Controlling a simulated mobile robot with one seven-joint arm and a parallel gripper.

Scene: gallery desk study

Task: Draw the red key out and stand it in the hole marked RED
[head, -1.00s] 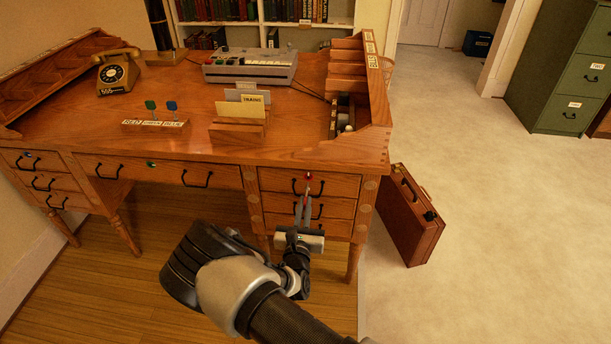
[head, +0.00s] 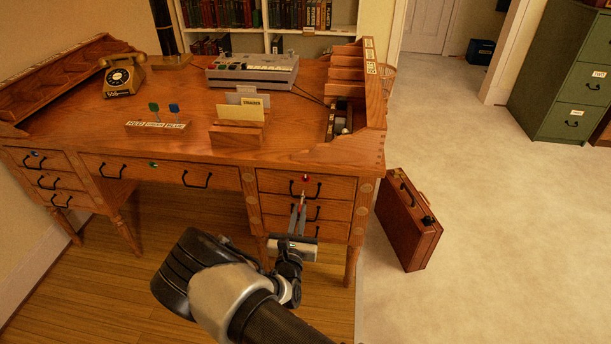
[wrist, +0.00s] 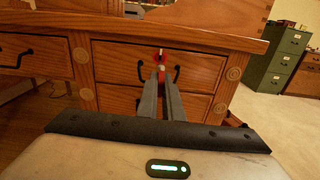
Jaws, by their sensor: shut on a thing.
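My gripper (head: 298,212) is shut on the red key (wrist: 161,74), in front of the desk's right drawers. In the wrist view the red head shows between the fingertips. A red lock (head: 305,179) is on the top right drawer, just beyond the fingertips. In the head view a small gap shows between lock and fingertips; I cannot tell if the key's tip is fully clear. The key block (head: 131,129) lies on the desktop, labelled RED at its left end. A green key (head: 154,107) and a blue key (head: 174,108) stand in it; no key stands at RED.
A card holder (head: 237,136) stands right of the key block, with a grey machine (head: 252,72) behind. A telephone (head: 123,75) is at the back left. A brown briefcase (head: 412,222) stands on the floor right of the desk. The desktop around the block is clear.

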